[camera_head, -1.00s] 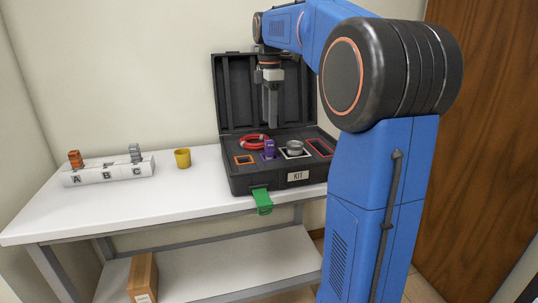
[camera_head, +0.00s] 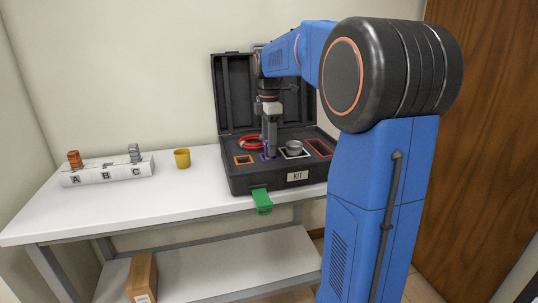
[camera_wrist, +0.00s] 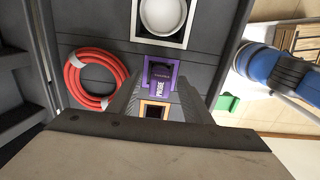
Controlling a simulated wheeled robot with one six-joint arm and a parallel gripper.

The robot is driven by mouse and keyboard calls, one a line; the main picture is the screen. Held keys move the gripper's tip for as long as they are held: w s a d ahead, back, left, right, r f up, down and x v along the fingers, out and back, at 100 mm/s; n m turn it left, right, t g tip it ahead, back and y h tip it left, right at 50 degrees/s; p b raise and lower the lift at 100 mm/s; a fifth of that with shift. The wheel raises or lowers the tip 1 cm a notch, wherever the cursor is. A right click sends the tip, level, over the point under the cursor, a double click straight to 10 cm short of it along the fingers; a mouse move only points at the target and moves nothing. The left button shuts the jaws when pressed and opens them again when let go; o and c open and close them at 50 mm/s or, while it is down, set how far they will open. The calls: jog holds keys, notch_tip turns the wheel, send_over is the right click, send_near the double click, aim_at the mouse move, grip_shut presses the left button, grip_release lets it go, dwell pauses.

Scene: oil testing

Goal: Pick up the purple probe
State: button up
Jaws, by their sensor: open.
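The purple probe (camera_wrist: 162,73) stands in its purple-framed slot, marked PROBE (camera_wrist: 159,88), in the black KIT case (camera_head: 240,187). In the wrist view I look down on its dark purple top. My gripper (camera_head: 270,151) is lowered over the slot, with its fingers pointing down. In the head view they hide most of the probe. In the wrist view my gripper (camera_wrist: 160,92) is open, with one finger to the left and one to the right of the probe's slot. I cannot tell whether either finger touches it.
A red coiled cable (camera_head: 249,142) lies left of the probe. A round metal cup (camera_head: 294,147) sits to the right, and an orange-framed slot (camera_head: 244,160) to the left. The case's lid (camera_head: 232,95) stands open behind. A yellow cup (camera_head: 182,158) and a white rack (camera_head: 108,171) are farther left.

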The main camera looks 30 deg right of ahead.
grip_shut()
